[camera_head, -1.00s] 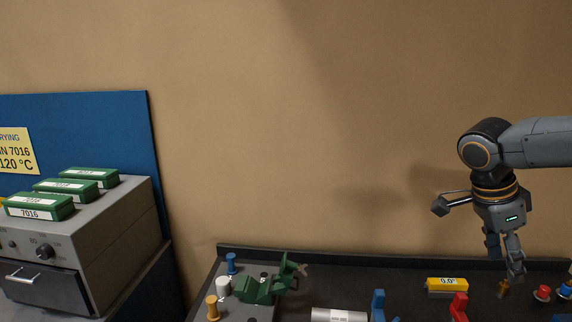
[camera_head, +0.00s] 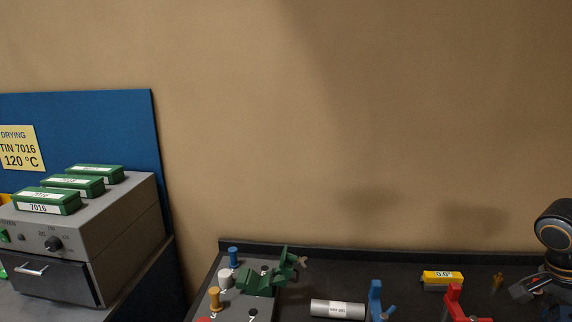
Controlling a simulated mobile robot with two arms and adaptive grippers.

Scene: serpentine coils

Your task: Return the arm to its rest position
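My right arm is at the right edge of the head view, low over the dark worktable (camera_head: 400,262). Its round dark joint with an orange ring is cut by the frame edge. The dark shape of my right gripper (camera_head: 530,287) shows below and left of this joint, close above the table. Its fingers are too dark and foreshortened to tell whether they are open or shut, and nothing clearly shows in them. My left gripper is not in view.
A yellow 0.0° block (camera_head: 442,276), red clamp (camera_head: 455,303), blue clamp (camera_head: 376,300), silver cylinder (camera_head: 337,309) and green fixture (camera_head: 265,280) stand on the table. Left is a grey oven (camera_head: 110,235) with green boxes (camera_head: 48,200) on top. The air above the table's middle is clear.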

